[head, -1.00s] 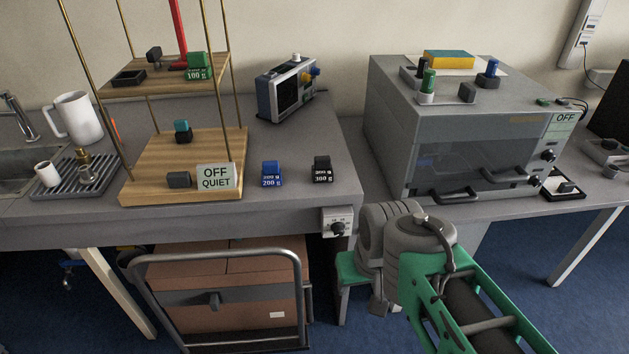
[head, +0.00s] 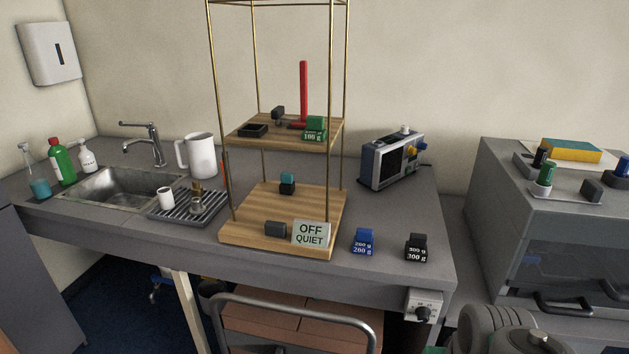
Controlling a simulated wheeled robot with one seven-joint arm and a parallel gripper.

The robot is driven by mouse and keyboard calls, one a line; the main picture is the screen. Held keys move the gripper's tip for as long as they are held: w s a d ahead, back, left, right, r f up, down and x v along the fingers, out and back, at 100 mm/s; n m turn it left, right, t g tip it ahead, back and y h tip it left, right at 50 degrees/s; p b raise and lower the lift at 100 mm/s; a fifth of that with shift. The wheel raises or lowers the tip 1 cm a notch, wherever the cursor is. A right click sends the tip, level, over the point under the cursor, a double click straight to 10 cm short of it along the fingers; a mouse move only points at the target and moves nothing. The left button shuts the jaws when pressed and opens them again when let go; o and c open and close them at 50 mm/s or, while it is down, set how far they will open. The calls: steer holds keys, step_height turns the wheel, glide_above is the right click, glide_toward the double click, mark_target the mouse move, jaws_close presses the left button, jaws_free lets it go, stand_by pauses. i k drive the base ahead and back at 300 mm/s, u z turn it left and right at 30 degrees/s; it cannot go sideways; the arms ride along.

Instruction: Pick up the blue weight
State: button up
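The blue weight (head: 363,242), marked 200 g, stands upright on the grey bench top near its front edge. It is right of the "OFF QUIET" sign and left of the black 300 g weight (head: 416,247), with a gap on both sides. Nothing touches it. Part of my arm shows at the bottom right of the head view, below and right of the weight. My gripper itself is not in the picture.
A wooden two-level stand (head: 240,238) with brass rods rises left of the weight; a green 100 g weight (head: 315,128) sits on its upper shelf. An instrument (head: 390,160) stands behind. A control box (head: 424,306) hangs on the bench front, beside a cart handle (head: 300,306).

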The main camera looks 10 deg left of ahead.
mark_target(363, 242)
steer(key=z, duration=0.1)
steer(key=i, duration=0.65)
steer(key=u, duration=2.7)
